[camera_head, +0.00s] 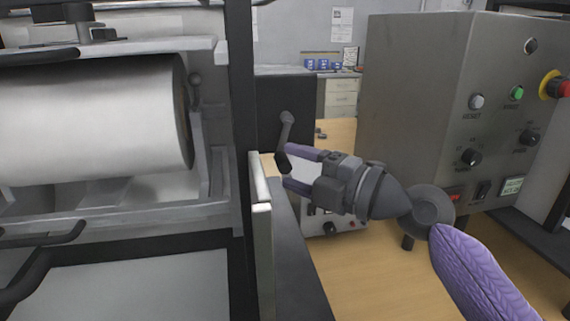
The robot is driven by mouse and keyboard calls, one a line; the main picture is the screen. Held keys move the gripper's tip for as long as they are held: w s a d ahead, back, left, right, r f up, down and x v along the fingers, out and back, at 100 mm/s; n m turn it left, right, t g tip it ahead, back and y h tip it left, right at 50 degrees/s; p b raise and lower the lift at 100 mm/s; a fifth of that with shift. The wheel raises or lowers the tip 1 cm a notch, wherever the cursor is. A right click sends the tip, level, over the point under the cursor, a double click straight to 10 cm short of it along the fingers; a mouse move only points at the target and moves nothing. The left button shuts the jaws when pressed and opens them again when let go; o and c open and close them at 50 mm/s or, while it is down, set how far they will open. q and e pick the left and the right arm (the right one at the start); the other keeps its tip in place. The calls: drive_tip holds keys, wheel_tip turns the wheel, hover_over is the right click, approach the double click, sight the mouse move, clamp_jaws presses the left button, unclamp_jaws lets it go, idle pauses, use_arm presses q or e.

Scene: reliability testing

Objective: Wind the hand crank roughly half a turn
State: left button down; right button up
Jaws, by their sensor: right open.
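The hand crank (286,131) is a dark grey lever on the side of a black housing, just right of the machine's dark upright. Its arm hangs down from a round hub to a handle at the lower end. My right gripper (286,167) reaches in from the right with its purple fingers apart, one above the other. The fingertips are level with the crank's lower end, which shows at the mouth of the jaws. I cannot tell whether they touch it. My left gripper is not in view.
A large white roller (95,120) in a metal frame fills the left. A grey control cabinet (415,90) with buttons and knobs stands at the right, close to my right arm. A pale panel edge (263,235) stands below the crank. Wooden tabletop (385,275) shows beneath my arm.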

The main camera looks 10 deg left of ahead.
drive_tip(key=x, duration=0.2)
drive_tip(key=shift+w+a, duration=0.15)
drive_tip(key=shift+a, duration=0.2)
drive_tip(key=shift+f, duration=0.1)
clamp_jaws()
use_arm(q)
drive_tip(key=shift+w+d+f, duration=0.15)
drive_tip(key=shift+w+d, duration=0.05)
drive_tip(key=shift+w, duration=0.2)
